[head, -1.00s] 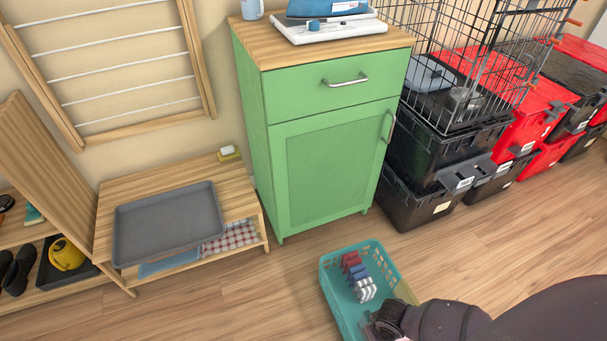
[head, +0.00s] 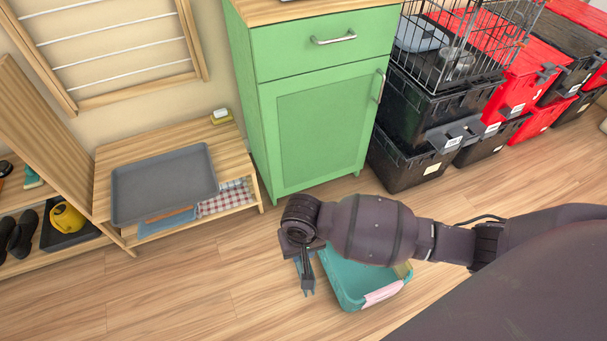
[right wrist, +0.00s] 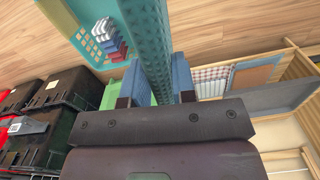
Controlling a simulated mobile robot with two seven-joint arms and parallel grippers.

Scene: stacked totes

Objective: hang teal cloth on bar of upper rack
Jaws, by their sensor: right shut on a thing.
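My right gripper (head: 307,289) points down at the near left side of the teal basket in the head view. In the right wrist view its two blue fingers (right wrist: 160,85) are shut on a strip of teal textured cloth (right wrist: 147,35). The cloth runs up between the fingers; in the head view I cannot make it out clearly. A wooden rack (head: 192,40) with several white bars (head: 105,31) is on the wall at the upper left, well apart from the gripper. My left gripper is not in view.
The teal basket (head: 346,290) is on the floor, partly behind my arm; clothespins (right wrist: 108,38) lie in it. A wooden bench (head: 232,150) bears a grey tray (head: 165,185). A green cabinet (head: 320,125) and black totes (head: 405,170) stand behind. Floor at front left is clear.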

